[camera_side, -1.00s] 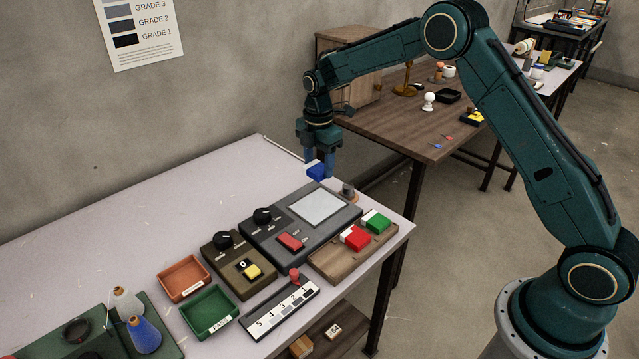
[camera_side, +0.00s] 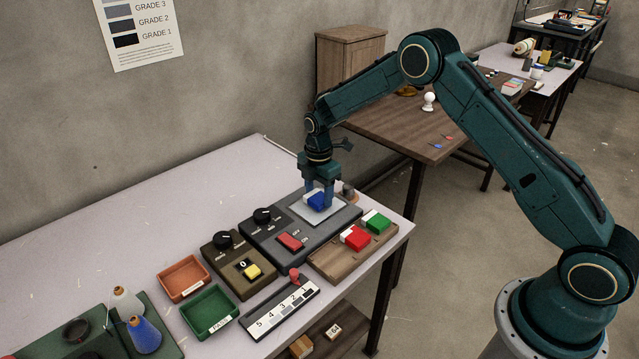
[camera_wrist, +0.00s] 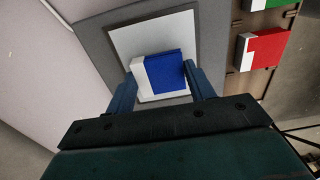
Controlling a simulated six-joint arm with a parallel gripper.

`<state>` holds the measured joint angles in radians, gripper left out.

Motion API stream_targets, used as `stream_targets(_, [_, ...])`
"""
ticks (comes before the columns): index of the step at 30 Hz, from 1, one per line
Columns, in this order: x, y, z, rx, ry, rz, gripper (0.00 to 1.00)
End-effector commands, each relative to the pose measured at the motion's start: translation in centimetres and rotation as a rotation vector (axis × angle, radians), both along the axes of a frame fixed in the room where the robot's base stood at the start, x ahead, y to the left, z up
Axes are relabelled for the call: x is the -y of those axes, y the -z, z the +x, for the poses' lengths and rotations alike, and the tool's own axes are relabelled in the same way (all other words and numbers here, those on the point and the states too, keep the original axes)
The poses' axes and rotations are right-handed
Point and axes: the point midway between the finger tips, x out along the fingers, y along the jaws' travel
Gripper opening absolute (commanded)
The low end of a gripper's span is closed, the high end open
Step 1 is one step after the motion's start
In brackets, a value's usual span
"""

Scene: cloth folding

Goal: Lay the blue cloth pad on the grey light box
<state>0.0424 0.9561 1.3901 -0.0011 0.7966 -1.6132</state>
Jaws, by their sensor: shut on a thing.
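The blue cloth pad (camera_side: 316,199) has a white end. My gripper (camera_side: 320,196) is shut on it, with a finger at each side. The pad is over the pale square panel of the grey light box (camera_side: 267,236). In the wrist view the pad (camera_wrist: 165,70) sits between the fingertips (camera_wrist: 162,80), inside the outline of the pale panel (camera_wrist: 190,20). I cannot tell whether the pad's underside touches the panel.
A wooden tray (camera_side: 322,264) with a red pad (camera_side: 355,238) and a green pad (camera_side: 377,222) stands in front of the light box. A dark box with a yellow button (camera_side: 252,271) is to its left. A small grey knob (camera_side: 348,190) is close behind the gripper.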

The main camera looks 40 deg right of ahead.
Motion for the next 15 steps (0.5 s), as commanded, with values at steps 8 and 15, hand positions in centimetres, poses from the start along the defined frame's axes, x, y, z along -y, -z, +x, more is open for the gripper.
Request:
stream_targets(8, [0.01,0.84,0.04,0.002,0.0,0.0,0.32])
stream_targets(15, [0.0,1.05,0.03,0.001,0.0,0.0,0.32])
